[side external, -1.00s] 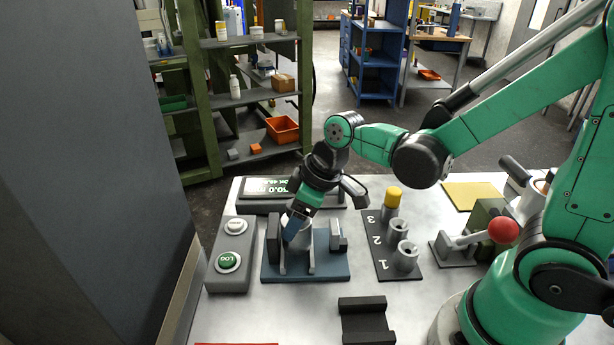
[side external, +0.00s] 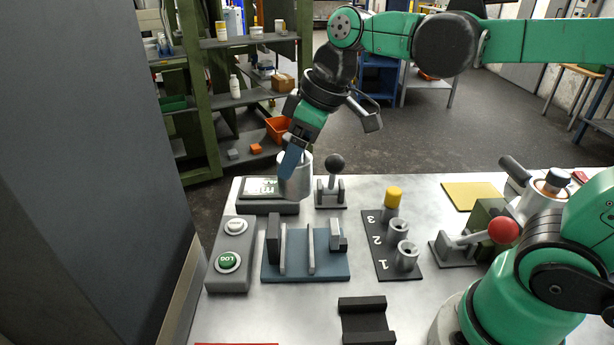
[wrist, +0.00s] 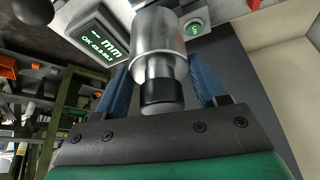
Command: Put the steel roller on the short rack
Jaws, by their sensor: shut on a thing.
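The steel roller (side external: 296,180) is a silver cylinder held by my gripper (side external: 289,165), above the bench in front of the digital display. In the wrist view the roller (wrist: 157,45), with a black collar and stub, sits between the blue fingers of my gripper (wrist: 162,85). A low black cradle with two raised ends (side external: 367,322) stands empty at the front of the bench. It looks like the short rack, but no label shows. The blue fixture (side external: 335,268) with two upright rails is empty, below and to the right of the roller.
The display (side external: 268,193) stands under the roller and a black-knobbed lever (side external: 335,170) just right of it. The button box (side external: 232,255) is at left. A numbered socket block (side external: 385,255) with a yellow-topped peg and a red-knobbed lever (side external: 503,229) stand right.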

